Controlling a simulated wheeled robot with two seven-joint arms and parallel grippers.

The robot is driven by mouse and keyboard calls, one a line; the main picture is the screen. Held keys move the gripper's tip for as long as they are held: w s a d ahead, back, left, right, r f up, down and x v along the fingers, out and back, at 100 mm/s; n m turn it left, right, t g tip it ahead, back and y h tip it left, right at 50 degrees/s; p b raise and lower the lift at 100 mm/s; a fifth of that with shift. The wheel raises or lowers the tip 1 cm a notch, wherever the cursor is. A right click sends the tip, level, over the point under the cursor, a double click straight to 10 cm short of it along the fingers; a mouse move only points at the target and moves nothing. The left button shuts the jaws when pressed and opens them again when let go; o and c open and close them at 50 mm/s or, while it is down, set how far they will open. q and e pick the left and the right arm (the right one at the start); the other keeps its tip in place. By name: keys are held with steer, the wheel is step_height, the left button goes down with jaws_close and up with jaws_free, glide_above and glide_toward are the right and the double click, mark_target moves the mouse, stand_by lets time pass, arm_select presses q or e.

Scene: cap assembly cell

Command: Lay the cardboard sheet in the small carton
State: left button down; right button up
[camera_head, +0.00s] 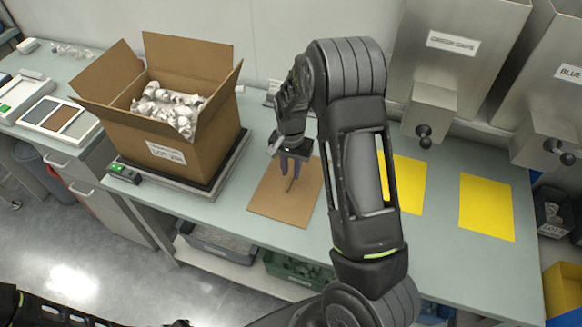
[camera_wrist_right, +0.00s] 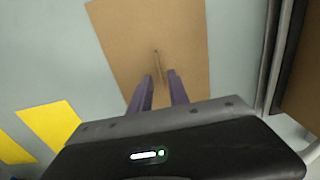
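The brown cardboard sheet (camera_head: 264,198) lies flat on the bench. A thin upright tab (camera_wrist_right: 158,68) stands at its middle. My right gripper (camera_head: 290,177) is over the sheet, fingers pointing down. In the right wrist view, its two purple fingers (camera_wrist_right: 159,88) are apart, with the tab between or just beyond their tips; contact cannot be told. An open carton (camera_head: 176,160), the only one in view, stands left of the sheet with its flaps up and white parts (camera_head: 168,108) inside. My left gripper is out of view.
The carton stands on a scale (camera_head: 187,183). Yellow sheets (camera_head: 486,208) lie on the bench to the right, below steel dispensers (camera_head: 452,55). My right arm hides part of the bench middle.

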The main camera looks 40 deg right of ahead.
mark_target(291, 182)
steer(key=shift+f+b, duration=1.3)
steer(key=shift+f, duration=0.8)
steer(key=shift+s+f, duration=0.1)
steer(key=shift+c, duration=0.3)
steer(key=shift+a, duration=0.1)
jaws_close()
steer(key=shift+s, duration=0.1)
